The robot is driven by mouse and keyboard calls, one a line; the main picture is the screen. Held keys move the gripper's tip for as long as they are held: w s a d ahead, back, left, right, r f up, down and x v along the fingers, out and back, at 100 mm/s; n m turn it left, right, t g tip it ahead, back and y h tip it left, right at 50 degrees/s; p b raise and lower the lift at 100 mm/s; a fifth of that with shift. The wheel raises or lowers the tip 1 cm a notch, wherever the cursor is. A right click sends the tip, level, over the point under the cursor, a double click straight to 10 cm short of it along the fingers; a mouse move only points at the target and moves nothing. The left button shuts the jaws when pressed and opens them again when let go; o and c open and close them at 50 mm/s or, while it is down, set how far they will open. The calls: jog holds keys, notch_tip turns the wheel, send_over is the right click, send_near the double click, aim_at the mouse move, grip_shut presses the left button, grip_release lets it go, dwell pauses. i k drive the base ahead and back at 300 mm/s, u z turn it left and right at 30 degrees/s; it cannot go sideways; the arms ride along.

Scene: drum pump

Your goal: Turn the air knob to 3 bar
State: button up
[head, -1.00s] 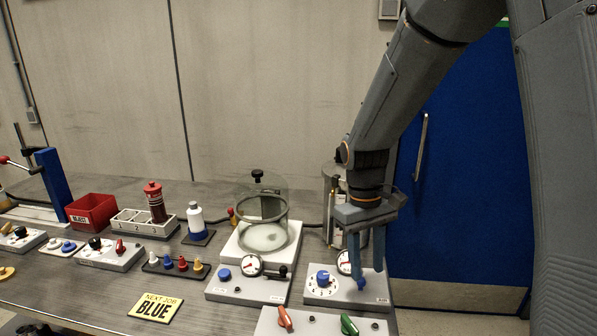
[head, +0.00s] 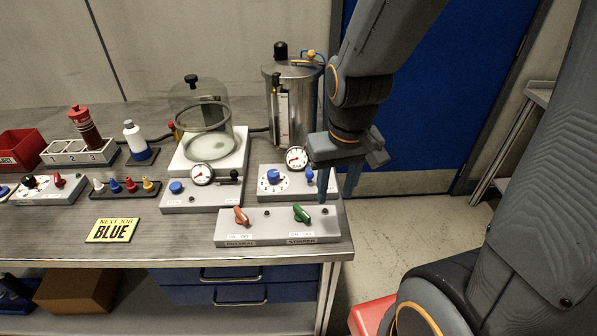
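A white box (head: 245,183) carries a blue knob (head: 273,176) on a round white dial with small dark marks around it. I take this to be the air knob; which mark it points at is too small to read. A round gauge (head: 296,158) stands behind it, its reading not legible. A smaller blue part (head: 308,174) sits on the box to the right of the dial. My gripper (head: 338,188) points down at the right end of this box, right of the knob. Its two fingers are apart with nothing visible between them. It is not touching the knob.
A steel drum (head: 290,105) stands behind the box. A glass bell jar (head: 201,120) on a white base and a second gauge (head: 202,174) are to the left. A front panel (head: 275,228) has red and green handles.

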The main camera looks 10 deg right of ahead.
aim_at(274, 174)
jog(key=k, duration=1)
jog(key=z, duration=1.3)
jog(key=i, duration=0.75)
jog(key=u, duration=1.75)
jog(key=i, duration=0.5)
jog(key=z, duration=0.1)
